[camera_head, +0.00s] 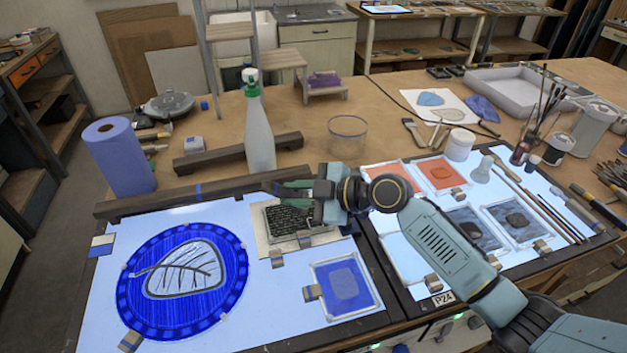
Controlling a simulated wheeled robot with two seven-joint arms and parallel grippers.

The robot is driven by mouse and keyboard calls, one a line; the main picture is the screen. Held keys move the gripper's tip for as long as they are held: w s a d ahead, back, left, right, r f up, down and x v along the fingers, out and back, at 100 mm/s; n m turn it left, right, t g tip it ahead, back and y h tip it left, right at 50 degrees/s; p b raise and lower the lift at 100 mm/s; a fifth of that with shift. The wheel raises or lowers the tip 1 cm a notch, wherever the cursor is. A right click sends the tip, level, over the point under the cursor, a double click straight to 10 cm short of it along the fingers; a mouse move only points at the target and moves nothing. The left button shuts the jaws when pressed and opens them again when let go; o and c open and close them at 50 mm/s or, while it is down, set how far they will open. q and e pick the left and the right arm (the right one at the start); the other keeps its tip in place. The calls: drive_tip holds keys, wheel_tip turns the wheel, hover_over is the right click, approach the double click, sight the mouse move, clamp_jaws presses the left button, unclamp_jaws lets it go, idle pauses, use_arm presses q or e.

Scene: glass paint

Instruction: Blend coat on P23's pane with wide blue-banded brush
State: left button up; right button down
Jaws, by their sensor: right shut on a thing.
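A round blue glass pane (238,262) with a pale, dark-veined leaf in its middle lies on the left light table (85,322). I cannot read a P23 label. My right gripper (288,190) reaches in from the right and is above the back edge of the left light table, right of the round pane and apart from it. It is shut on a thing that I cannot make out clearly. I cannot pick out the wide blue-banded brush for certain. My left gripper is not in view.
A small blue square pane (364,305) lies at the front right of the left light table. A spray bottle (259,135) and a blue paper roll (117,160) stand behind. The right light table, labelled P24 (443,298), holds orange and grey panes.

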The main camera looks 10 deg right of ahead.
drive_tip(key=a, duration=0.7)
drive_tip(key=shift+s+a, duration=0.15)
drive_tip(key=shift+a, duration=0.15)
drive_tip(key=shift+f, duration=0.1)
drive_tip(key=shift+b, duration=0.35)
idle(0.5)
drive_tip(key=shift+b, duration=0.3)
drive_tip(key=shift+f+b, duration=0.25)
drive_tip(key=shift+b, duration=0.1)
drive_tip(key=shift+f+b, duration=0.25)
drive_tip(key=shift+b, duration=0.1)
